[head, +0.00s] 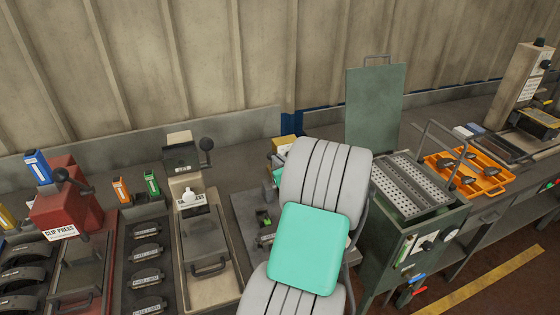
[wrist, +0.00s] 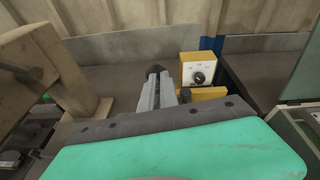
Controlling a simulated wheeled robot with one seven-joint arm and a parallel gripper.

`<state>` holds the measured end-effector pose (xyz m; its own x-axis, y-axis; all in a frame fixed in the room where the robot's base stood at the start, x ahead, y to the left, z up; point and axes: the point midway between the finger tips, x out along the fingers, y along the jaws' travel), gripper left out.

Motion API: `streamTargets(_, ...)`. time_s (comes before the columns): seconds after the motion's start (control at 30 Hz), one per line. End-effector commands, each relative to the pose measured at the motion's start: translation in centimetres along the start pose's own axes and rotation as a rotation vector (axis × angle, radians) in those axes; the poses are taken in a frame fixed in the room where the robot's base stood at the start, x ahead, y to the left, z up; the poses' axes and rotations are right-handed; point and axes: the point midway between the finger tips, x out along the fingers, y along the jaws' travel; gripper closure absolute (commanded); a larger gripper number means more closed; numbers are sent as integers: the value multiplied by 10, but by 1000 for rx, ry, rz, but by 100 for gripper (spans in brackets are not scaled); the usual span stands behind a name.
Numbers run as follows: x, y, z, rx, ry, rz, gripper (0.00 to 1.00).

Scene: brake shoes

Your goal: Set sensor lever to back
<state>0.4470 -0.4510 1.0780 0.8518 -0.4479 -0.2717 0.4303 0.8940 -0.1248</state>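In the wrist view, a yellow box (wrist: 205,58) with a pale face and a black round dial (wrist: 198,77) stands near the back of the bench. I cannot tell whether this dial is the sensor lever; no other lever shows clearly there. A small yellow block (wrist: 209,93) sits just in front of the box. My gripper (wrist: 156,72) points forward, left of the box and apart from the dial. Its grey fingers lie close together with nothing visible between them.
A beige press (head: 190,200) with a black ball-ended handle (head: 206,144) stands left of my arm, with a red clip press (head: 65,205) farther left. A green cabinet (head: 410,225) with a raised lid (head: 374,105) stands right. An orange tray (head: 470,172) lies beyond it.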

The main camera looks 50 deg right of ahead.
Motion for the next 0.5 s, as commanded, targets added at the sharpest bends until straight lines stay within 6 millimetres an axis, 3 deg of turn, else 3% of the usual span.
streamTargets(0.17, -20, 8, -13, 0, -3, 5, 100)
streamTargets(0.5, -82, -3, 32, -1, 1, -1, 100)
